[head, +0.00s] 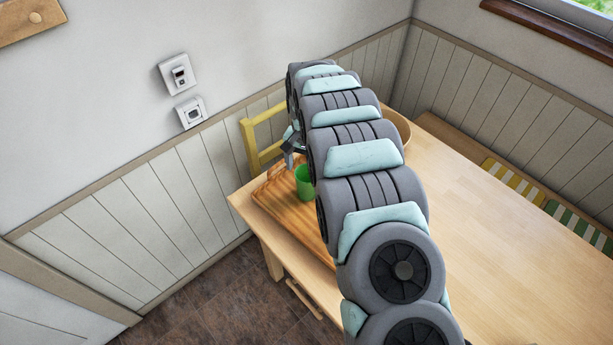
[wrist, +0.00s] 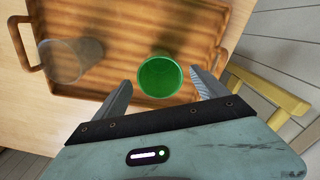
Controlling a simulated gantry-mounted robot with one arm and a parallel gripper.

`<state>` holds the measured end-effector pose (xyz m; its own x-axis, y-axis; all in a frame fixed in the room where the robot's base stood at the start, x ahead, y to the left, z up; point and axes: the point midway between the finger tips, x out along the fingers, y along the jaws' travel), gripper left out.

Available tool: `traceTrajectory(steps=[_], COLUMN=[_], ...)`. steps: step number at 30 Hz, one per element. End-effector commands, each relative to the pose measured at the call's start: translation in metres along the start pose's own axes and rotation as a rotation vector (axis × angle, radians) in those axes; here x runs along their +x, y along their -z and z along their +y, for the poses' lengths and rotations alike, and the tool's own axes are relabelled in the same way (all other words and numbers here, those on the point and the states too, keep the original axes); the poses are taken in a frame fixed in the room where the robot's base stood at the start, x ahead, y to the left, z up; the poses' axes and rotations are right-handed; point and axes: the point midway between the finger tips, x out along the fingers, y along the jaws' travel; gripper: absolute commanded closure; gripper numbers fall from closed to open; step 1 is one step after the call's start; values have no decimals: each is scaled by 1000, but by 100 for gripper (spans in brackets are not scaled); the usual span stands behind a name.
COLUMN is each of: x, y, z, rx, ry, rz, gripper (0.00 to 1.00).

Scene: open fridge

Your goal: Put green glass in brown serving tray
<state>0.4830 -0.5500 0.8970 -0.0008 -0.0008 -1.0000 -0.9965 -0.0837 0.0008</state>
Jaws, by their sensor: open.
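The green glass (head: 304,182) stands upright within the brown serving tray (head: 283,213), on the wooden table. In the wrist view the green glass (wrist: 160,76) shows from above, with the slatted floor of the tray (wrist: 122,35) around it. My gripper (wrist: 162,80) is open, with one finger on each side of the glass in that view and a gap on both sides. In the head view my gripper (head: 293,143) is above the glass and apart from it. My arm hides part of the tray there.
A clear glass (wrist: 72,60) stands in the tray near its left handle. A yellow chair (head: 248,140) is behind the table edge. A round wooden bowl (head: 400,128) is partly hidden behind my arm. The table's right part (head: 500,235) is clear.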

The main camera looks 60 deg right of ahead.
Motion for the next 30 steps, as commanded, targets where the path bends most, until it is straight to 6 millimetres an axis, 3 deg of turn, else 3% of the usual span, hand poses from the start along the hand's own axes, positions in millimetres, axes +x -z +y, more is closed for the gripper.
traceTrajectory(steps=[3,9,30], x=[-21,-35,-36], y=[0,0,0], z=[0,0,0], rx=[0,0,0], ry=[1,1,0], rz=[-1,0,-1], gripper=[17,17,17])
